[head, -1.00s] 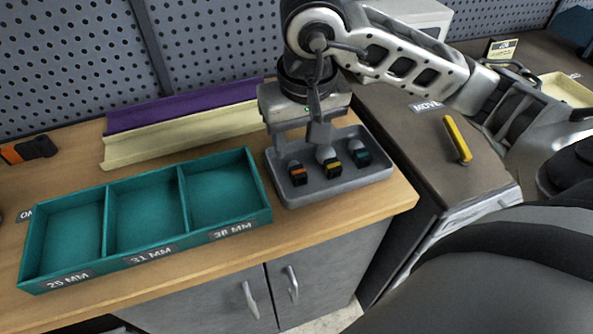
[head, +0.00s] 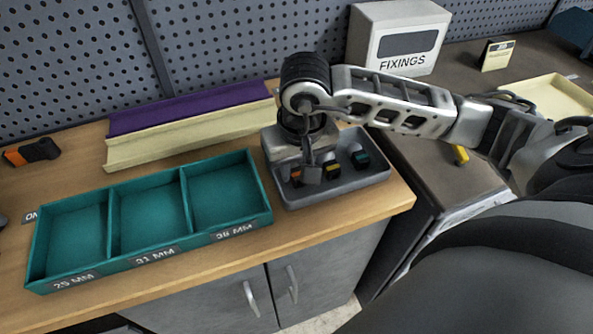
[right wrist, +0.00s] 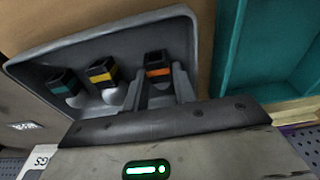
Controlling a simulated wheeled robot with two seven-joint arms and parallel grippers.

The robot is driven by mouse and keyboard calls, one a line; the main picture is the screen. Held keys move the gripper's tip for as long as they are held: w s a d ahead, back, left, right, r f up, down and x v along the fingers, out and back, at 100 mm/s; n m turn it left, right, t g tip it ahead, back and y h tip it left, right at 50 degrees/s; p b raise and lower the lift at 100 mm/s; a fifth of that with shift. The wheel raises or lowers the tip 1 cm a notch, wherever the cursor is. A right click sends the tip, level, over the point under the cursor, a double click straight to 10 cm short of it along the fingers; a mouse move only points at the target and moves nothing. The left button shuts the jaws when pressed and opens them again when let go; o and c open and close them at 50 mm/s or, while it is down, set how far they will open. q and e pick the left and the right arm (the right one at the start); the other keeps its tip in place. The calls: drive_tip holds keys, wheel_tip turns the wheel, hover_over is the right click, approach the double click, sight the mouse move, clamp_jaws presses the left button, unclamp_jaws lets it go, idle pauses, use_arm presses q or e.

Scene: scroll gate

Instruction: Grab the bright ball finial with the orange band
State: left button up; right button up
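The finial with the orange band (head: 295,180) sits in the grey tray (head: 350,185), at the left of a row of finials. In the right wrist view its black cap with the orange band (right wrist: 158,68) shows between my two fingers, and its ball is mostly hidden behind them. My right gripper (head: 307,172) is low over the tray, and its fingers (right wrist: 160,88) are apart, one on each side of this finial. A yellow-banded finial (right wrist: 102,74) and a teal-banded finial (right wrist: 65,84) stand beside it. My left gripper is not in view.
A teal three-compartment box (head: 112,225) with size labels stands left of the tray, its compartments empty. Purple and cream strips (head: 190,135) lie behind it. A white FIXINGS box (head: 385,15) stands at the back. The tray is near the bench's right edge.

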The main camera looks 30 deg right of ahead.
clamp_jaws()
drive_tip(key=shift+r, duration=0.1)
